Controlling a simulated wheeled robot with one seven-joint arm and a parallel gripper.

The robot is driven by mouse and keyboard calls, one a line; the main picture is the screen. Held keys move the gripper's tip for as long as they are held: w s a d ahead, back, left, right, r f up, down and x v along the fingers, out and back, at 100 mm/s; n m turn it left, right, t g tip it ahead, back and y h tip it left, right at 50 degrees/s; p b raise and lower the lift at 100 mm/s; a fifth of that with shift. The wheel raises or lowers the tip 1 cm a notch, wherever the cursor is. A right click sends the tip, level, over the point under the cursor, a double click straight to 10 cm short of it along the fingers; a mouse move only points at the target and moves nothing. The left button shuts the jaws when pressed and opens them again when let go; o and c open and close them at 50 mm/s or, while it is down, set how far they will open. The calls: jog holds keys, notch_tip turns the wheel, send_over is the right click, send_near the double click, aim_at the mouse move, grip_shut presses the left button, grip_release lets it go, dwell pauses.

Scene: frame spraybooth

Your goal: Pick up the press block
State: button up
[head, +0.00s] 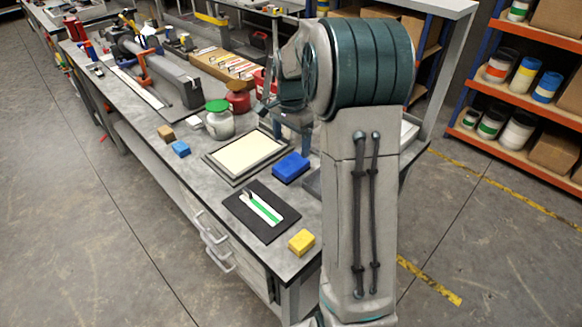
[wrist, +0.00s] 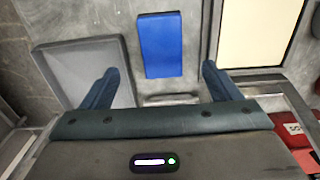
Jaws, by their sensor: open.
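A blue rectangular block (head: 290,167) lies flat on the grey workbench, beside a framed cream panel; no label shows that it is the press block. In the wrist view the blue block (wrist: 161,45) appears beyond and between my fingertips, with bare bench around it. My gripper (wrist: 159,67) is open and empty, with one finger on each side of the view. In the head view my gripper hangs above the bench behind the blue block, partly hidden by my arm. Smaller blocks are yellow (head: 301,242), light blue (head: 181,148) and tan (head: 166,132).
The framed cream panel (head: 247,153) lies left of the blue block; a shallow grey tray (wrist: 90,68) lies on its other side. A black mat (head: 242,222) holds a green-and-white strip. A green-lidded jar (head: 219,120) and a red jar (head: 238,97) stand behind.

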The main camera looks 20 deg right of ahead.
aim_at(291, 164)
jog(key=f, duration=0.4)
jog(key=f+p, duration=0.1)
jog(key=f, duration=0.4)
jog(key=shift+w+d+f, duration=0.1)
jog(key=shift+w, duration=0.1)
jog(key=shift+c, duration=0.3)
jog(key=c, duration=1.1)
jog(key=shift+r, duration=0.6)
notch_tip(291, 164, up, 3)
jog(key=shift+f+b, duration=0.1)
jog(key=shift+b, duration=0.2)
jog(key=s+d+r, duration=0.1)
jog(key=d+r, duration=0.2)
jog(key=d, duration=0.2)
jog(key=s+d+r+b, duration=0.1)
jog(key=d+r, duration=0.3)
jog(key=d, duration=0.2)
jog(key=shift+d, duration=0.3)
